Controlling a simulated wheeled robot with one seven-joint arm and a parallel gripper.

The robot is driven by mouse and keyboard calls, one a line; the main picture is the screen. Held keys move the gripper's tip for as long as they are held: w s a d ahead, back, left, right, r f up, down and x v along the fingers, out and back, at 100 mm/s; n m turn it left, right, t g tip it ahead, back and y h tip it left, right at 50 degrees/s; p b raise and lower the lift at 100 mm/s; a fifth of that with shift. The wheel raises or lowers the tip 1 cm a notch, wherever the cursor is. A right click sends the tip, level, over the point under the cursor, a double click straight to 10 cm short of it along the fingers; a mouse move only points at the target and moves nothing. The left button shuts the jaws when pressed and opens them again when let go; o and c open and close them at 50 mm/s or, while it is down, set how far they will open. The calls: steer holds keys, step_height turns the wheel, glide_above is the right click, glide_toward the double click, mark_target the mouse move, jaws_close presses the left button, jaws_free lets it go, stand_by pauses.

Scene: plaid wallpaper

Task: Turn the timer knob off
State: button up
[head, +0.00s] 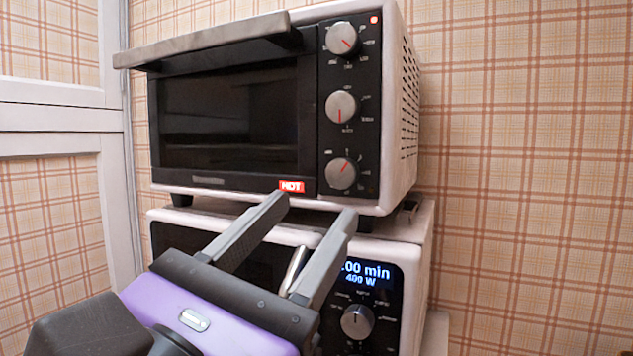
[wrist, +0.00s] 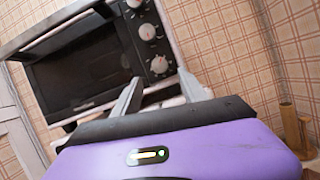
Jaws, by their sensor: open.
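A toaster oven (head: 235,110) with a dark glass door stands on top of a microwave. Its right panel has three silver knobs with red pointer lines: a top knob (head: 341,38), a middle knob (head: 341,106) and a bottom knob (head: 341,173). The pictures do not let me read which one is the timer. A small red light is on at the panel's top right. My gripper (head: 312,203) is open and empty, just below and in front of the bottom knob. In the wrist view the bottom knob (wrist: 159,64) shows between and beyond the fingers.
The microwave (head: 225,215) below has a lit display and its own knob (head: 357,322). The oven door's handle bar (head: 200,42) juts out at upper left. A red HOT label (head: 291,186) is at the oven's lower edge. Free space lies to the right before the plaid wall.

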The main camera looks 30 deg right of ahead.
mark_target(339, 178)
steer(key=p+x, duration=0.1)
steer(key=x, duration=0.5)
steer(key=shift+w+d+r, duration=0.1)
steer(key=shift+d, duration=0.1)
jaws_close()
